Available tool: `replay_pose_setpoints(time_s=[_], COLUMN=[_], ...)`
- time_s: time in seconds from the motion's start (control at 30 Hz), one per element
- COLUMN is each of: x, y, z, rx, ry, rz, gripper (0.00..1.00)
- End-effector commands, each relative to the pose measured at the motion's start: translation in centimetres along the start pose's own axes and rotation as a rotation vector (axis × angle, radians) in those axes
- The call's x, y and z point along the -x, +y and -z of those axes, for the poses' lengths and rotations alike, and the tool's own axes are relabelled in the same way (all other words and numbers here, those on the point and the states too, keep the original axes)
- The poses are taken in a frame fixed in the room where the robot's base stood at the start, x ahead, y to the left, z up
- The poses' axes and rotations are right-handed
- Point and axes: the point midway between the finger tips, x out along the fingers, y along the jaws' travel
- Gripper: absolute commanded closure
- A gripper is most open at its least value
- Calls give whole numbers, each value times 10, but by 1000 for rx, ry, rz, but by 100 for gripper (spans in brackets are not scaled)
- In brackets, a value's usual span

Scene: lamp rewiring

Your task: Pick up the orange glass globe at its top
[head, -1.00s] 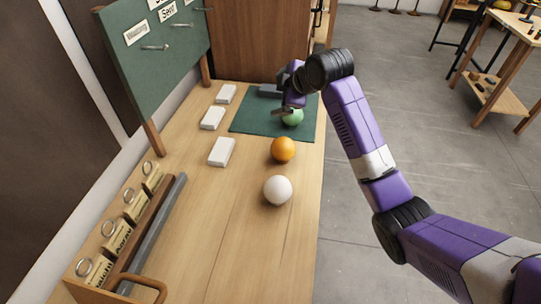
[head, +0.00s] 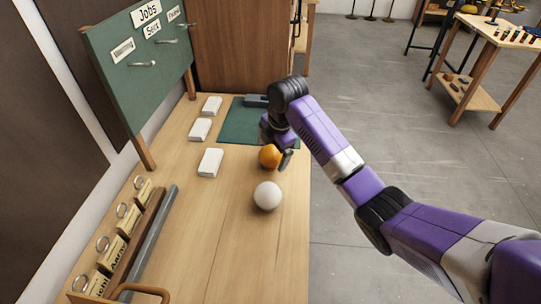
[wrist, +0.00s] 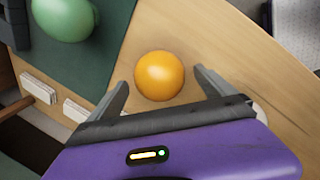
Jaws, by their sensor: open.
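The orange glass globe (head: 268,157) rests on the wooden bench, just in front of the green mat. It also shows in the wrist view (wrist: 160,76), a plain round ball. My gripper (head: 282,152) is at the orange globe in the head view and partly covers its right side. In the wrist view my gripper (wrist: 160,85) is open, with one finger left and one right of the globe and gaps on both sides. I cannot tell whether a finger touches it.
A white globe (head: 267,196) stands nearby, toward the bench front. A green globe (wrist: 64,14) is on the green mat (head: 240,124). Several white boxes (head: 210,162) lie to the left. A rack with tagged blocks (head: 113,249) and a green board (head: 140,65) stand along the left.

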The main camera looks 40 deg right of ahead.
Motion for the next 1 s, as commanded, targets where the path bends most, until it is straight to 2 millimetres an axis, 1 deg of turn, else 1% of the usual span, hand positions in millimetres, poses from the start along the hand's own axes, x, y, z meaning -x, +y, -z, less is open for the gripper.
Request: replay_pose_setpoints(time_s=[0.1,0.2,0.43,0.5,0.57,0.6,0.67,0.7,0.77,1.0], x=[-14,-20,-21,-21,-21,-21,-21,-21,-21,-20], y=[0,0,0,0,0,0,0,0,0,1], z=[0,0,0,0,0,0,0,0,0,0], rx=[0,-1,-1,-1,-1,-1,-1,-1,-1,-1], ry=[0,-1,-1,-1,-1,0,0,0,0,-1], rz=[1,-1,-2,-2,-2,-2,-2,-2,-2,-3], gripper=[6,6,6,20,31,39,51,59,71,72])
